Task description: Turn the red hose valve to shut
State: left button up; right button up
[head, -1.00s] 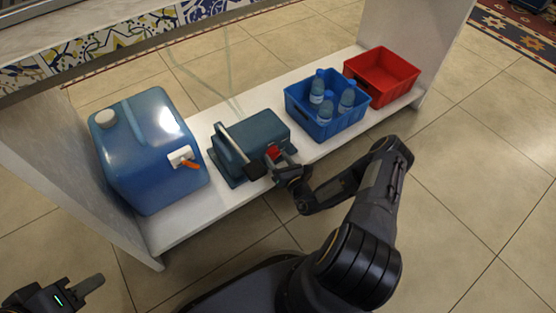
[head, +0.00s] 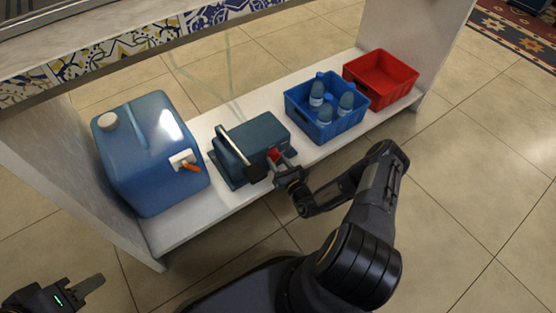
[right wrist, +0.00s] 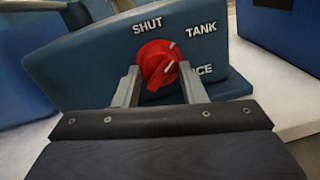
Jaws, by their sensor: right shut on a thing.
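The red hose valve (right wrist: 157,60) is a round knob on the blue-grey pump box (right wrist: 75,68). Labels SHUT, at its upper left, and TANK, at its upper right, are readable; a third label at lower right is partly hidden. The white marks on the knob point up and right, nearer TANK than SHUT. My right gripper (right wrist: 158,78) has a finger on each side of the knob and is shut on it. In the head view, the red valve (head: 273,155) shows at the box's front, by my right gripper (head: 280,167). My left gripper (head: 80,290) is at lower left, away from the box; its opening is unclear.
The box stands on a white low shelf (head: 205,228). A blue water canister (head: 145,160) with an orange tap is left of it. A blue crate (head: 325,128) with bottles and a red crate (head: 382,80) are to the right. Open tiled floor lies in front.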

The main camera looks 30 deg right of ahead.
jog(key=n+p, duration=0.2)
jog(key=n, duration=0.2)
jog(key=shift+n, duration=0.4)
jog(key=n+p, duration=0.1)
jog(key=n, duration=0.1)
jog(key=n+p, duration=0.1)
jog(key=n, duration=0.2)
jog(key=shift+d+f+t+y+p, duration=0.1)
jog(key=shift+t+y+p, duration=0.2)
jog(key=shift+p, duration=0.05)
jog(key=shift+n, duration=0.4)
jog(key=o, duration=1)
jog(key=s, duration=0.2)
jog(key=s+p, duration=0.1)
jog(key=s, duration=0.2)
jog(key=s+p, duration=0.1)
jog(key=s, duration=0.1)
jog(key=shift+s+d+f, duration=0.15)
jog(key=shift+s+f, duration=0.1)
jog(key=shift+s, duration=0.15)
